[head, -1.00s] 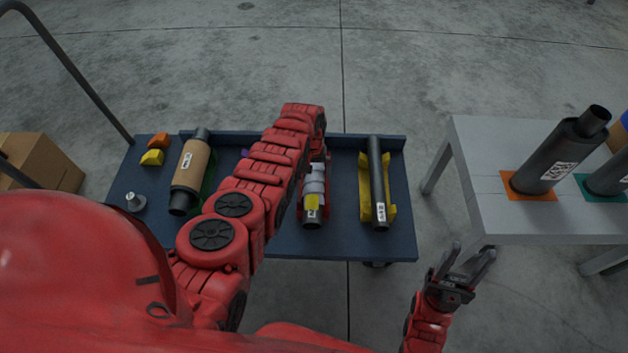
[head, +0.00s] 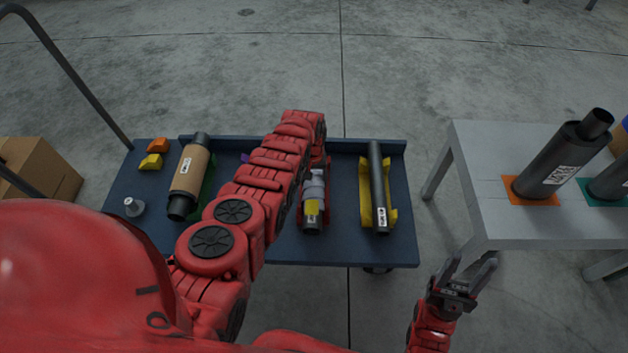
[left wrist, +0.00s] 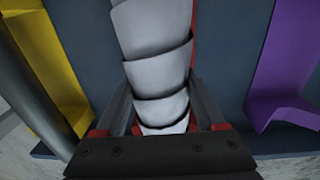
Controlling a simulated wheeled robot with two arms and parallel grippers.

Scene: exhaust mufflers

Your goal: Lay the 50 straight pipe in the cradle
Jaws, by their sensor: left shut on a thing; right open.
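A grey ribbed pipe (head: 314,188) with a yellow label and a dark near end lies at a red cradle (head: 327,174) on the blue table. My left gripper (left wrist: 160,92) is shut on this ribbed pipe; in the head view my arm hides the fingers. I cannot tell whether the pipe rests fully in the red cradle. A straight black pipe (head: 377,175) with a white label lies in a yellow cradle (head: 392,215) to the right. The label text is too small to read. My right gripper (head: 468,270) is open and empty, between the two tables.
A brown-wrapped muffler (head: 188,178) lies in a green cradle on the left of the blue table (head: 345,247). A purple cradle (left wrist: 285,75) is mostly hidden by my arm in the head view. Black mufflers (head: 562,158) stand on the grey table (head: 480,165) at right.

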